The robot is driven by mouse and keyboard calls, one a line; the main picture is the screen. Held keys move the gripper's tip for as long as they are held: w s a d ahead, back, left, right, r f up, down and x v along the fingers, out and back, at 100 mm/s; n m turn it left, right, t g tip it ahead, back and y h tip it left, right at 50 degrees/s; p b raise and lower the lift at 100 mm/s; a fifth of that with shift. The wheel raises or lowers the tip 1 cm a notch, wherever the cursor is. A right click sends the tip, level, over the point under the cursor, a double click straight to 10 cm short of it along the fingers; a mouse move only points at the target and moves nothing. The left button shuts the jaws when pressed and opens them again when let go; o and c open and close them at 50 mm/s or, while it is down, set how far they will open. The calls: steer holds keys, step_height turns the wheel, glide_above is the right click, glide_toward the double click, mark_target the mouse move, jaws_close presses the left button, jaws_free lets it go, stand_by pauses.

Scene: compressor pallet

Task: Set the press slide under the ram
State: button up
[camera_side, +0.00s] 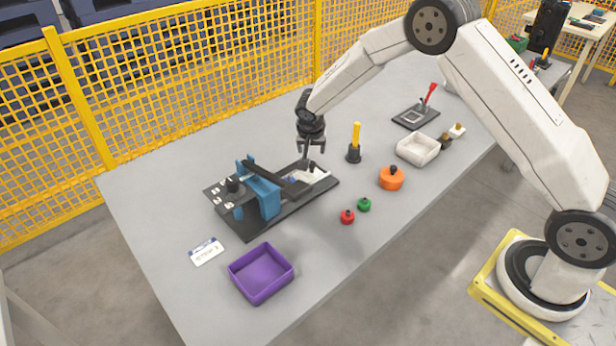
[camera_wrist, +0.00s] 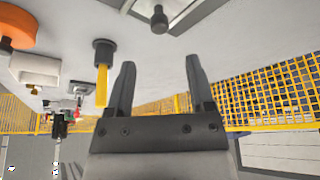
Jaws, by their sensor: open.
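The press has a dark base plate (camera_side: 247,232) and a blue upright frame (camera_side: 264,196). The press slide (camera_side: 316,176), a pale plate with a black knob (camera_side: 306,164), sits at the right end of the base, clear of the blue frame. The ram cannot be made out clearly. My gripper (camera_side: 311,149) is open and empty, pointing down just above the knob. In the wrist view my gripper's two fingers (camera_wrist: 158,72) are apart, and the knob (camera_wrist: 160,20) shows beyond the fingertips, about midway between them.
A yellow-handled tool (camera_side: 354,143) stands upright right of my gripper. An orange pot (camera_side: 391,178), a white bin (camera_side: 418,149), and red (camera_side: 347,216) and green (camera_side: 364,204) knobs stand nearby. A purple tray (camera_side: 261,274) and a label card (camera_side: 206,251) lie in front. The table's left rear is clear.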

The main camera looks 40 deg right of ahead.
mark_target(311, 163)
steer(key=shift+x, duration=3.9)
jaws_close()
